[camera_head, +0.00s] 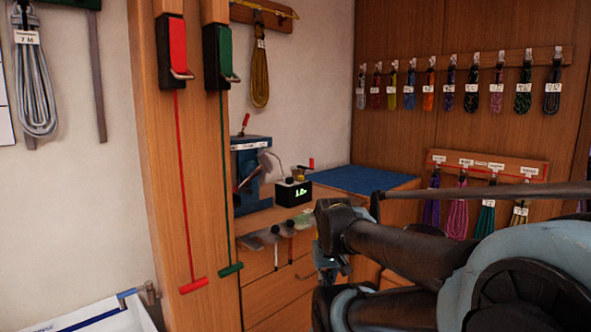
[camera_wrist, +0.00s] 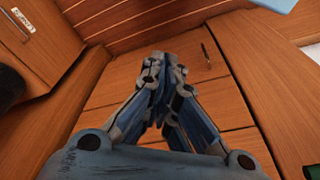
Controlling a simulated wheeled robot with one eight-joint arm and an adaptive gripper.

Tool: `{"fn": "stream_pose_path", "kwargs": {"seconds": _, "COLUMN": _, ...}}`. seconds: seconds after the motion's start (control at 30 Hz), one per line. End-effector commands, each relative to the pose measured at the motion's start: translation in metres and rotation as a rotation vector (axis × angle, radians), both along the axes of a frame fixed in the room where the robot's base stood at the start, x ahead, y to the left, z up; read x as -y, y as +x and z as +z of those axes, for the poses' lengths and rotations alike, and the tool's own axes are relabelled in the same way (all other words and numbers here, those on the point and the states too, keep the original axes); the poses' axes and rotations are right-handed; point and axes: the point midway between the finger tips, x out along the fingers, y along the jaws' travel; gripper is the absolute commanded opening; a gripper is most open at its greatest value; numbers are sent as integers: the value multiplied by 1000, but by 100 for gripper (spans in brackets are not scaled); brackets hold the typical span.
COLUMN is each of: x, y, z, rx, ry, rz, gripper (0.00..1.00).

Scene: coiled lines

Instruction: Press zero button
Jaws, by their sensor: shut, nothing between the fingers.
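A small black box with a lit green display (camera_head: 300,191) stands on the wooden cabinet, in the middle of the head view. Knobs or small parts show on its top, but I cannot make out which one is a zero button. My gripper (camera_wrist: 160,62) is shut and empty in the wrist view, pointing at wooden drawer fronts. In the head view my gripper (camera_head: 330,268) is low and to the right of the box, apart from it and partly hidden by my arm. The box does not show in the wrist view.
A blue device with a lever (camera_head: 247,165) stands left of the box. A blue mat (camera_head: 368,180) lies on the cabinet top to the right. Hanging coiled cords (camera_head: 480,92) line the back wall. A wooden post with red and green pulls (camera_head: 190,190) stands at left.

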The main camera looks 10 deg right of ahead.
Motion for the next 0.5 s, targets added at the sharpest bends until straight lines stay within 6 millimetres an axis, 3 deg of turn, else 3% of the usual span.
{"fn": "stream_pose_path", "kwargs": {"seconds": 0.4, "x": 0, "y": 0, "z": 0, "rx": 0, "ry": 0, "rz": 0, "gripper": 0}}
{"fn": "stream_pose_path", "kwargs": {"seconds": 0.5, "x": 0, "y": -5, "z": 11, "rx": 12, "ry": -2, "rz": 7, "gripper": 0}}
